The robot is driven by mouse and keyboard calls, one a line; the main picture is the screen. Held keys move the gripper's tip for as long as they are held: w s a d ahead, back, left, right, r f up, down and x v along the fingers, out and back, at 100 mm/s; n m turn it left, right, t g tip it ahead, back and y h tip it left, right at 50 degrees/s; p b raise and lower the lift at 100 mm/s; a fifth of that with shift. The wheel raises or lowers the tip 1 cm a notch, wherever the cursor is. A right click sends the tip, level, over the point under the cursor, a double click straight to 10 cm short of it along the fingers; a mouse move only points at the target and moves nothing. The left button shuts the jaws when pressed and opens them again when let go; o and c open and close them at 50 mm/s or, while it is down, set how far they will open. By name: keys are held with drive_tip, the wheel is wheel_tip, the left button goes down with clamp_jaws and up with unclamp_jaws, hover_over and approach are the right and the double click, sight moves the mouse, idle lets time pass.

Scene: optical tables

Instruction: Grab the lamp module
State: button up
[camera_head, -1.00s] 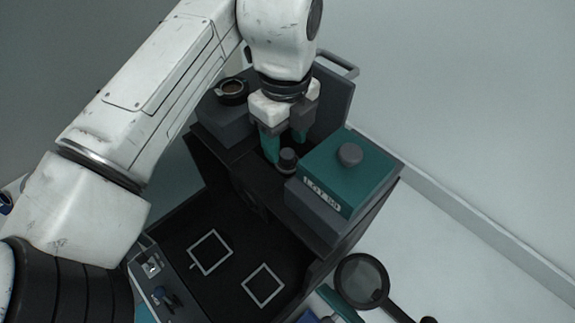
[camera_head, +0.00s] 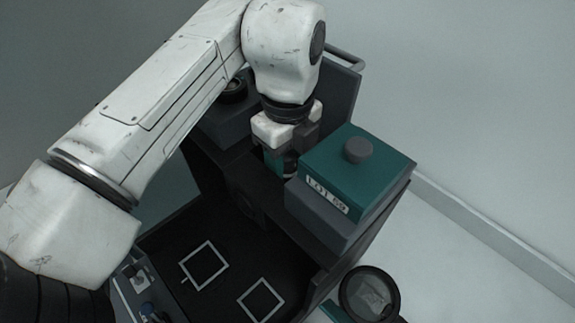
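My gripper (camera_head: 281,163) points down at the small knob, left of the teal-topped box. One teal finger shows at the knob's left; the other is mostly hidden, so its grip is unclear.
A dark block with a round ring (camera_head: 233,92) stands behind my arm at left. The black lower tray (camera_head: 222,292) has two white square outlines and is clear there. A magnifier (camera_head: 370,293) lies at the lower right. A grey handle (camera_head: 345,58) edges the back.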

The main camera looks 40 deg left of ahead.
drive_tip(key=shift+c, duration=1.1)
drive_tip(key=shift+r, duration=0.1)
